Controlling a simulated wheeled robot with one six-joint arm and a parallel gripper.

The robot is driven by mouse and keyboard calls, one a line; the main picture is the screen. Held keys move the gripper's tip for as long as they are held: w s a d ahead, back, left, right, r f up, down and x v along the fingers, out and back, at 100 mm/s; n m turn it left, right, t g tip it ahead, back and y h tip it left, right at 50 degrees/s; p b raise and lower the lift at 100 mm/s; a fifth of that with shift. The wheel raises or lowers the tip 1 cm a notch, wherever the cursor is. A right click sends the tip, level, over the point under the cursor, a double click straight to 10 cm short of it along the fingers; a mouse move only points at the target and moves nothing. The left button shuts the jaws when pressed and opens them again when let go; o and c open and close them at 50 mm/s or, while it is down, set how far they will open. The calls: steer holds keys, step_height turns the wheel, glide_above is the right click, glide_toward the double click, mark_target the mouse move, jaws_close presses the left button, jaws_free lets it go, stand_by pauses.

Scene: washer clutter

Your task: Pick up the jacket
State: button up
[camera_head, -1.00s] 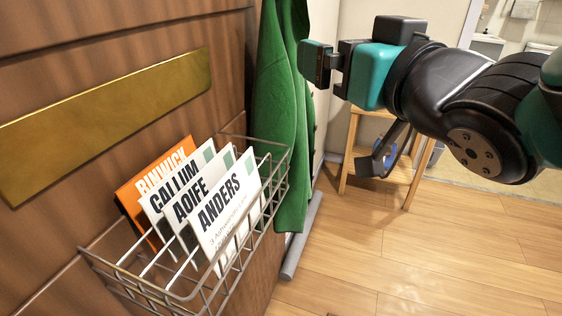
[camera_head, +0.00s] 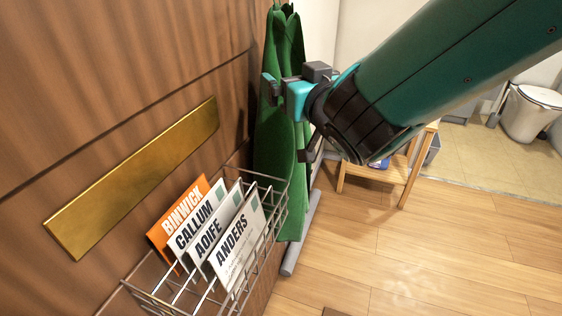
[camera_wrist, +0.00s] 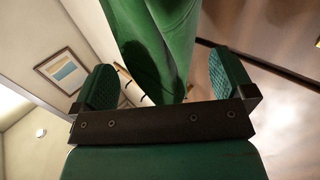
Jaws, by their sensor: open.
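The green jacket (camera_head: 272,140) hangs in long folds beside the wooden panel in the head view. My gripper (camera_head: 268,88) is at the upper part of the jacket, in front of it in that view. In the wrist view, the jacket (camera_wrist: 165,40) runs down between the two open fingers of my gripper (camera_wrist: 165,85). A gap shows between the cloth and each finger. What the jacket hangs from is not clear in either view.
A wire basket (camera_head: 268,252) with several name cards (camera_head: 240,238) is fixed to the wooden panel (camera_head: 100,90), below a brass plate (camera_head: 135,175). A small wooden table (camera_head: 408,178) stands behind my arm. The wooden floor (camera_head: 440,250) at right is clear.

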steer(key=p+x, duration=0.1)
steer(key=x, duration=0.2)
steer(key=shift+w+a+r+p, duration=0.1)
steer(key=shift+w+r+p, duration=0.1)
steer(key=shift+w+p, duration=0.2)
steer(key=shift+w+a+f, duration=0.1)
steer(key=c, duration=1.1)
